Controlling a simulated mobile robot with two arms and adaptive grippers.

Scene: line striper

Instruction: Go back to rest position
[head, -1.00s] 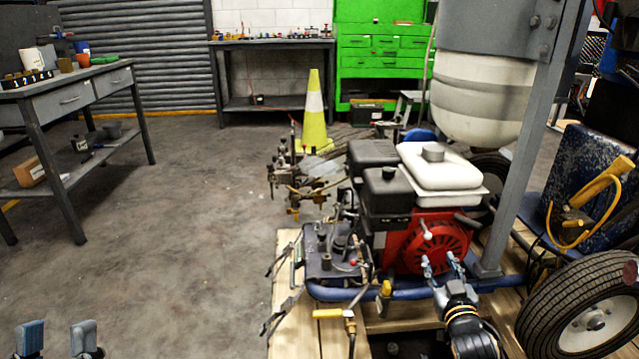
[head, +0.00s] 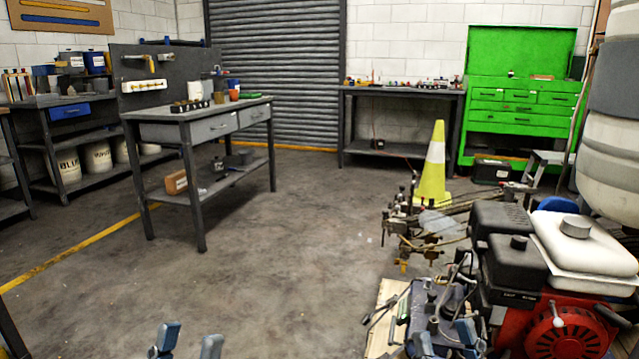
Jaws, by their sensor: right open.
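My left gripper (head: 188,342) shows at the bottom edge with its two blue-grey fingertips apart and nothing between them. My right gripper (head: 445,340) is at the bottom edge, in front of the line striper's dark metal parts (head: 433,312). Its fingertips are apart and I see nothing held. The line striper's red engine (head: 563,330) with its white tank (head: 585,242) is to the right of the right gripper. Both arms are mostly below the picture.
A grey workbench (head: 200,127) with drawers stands at left. A yellow cone (head: 434,165) stands beyond the striper. A green tool cabinet (head: 520,100) and a dark bench (head: 402,92) are at the back. The concrete floor (head: 290,240) in the middle is clear.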

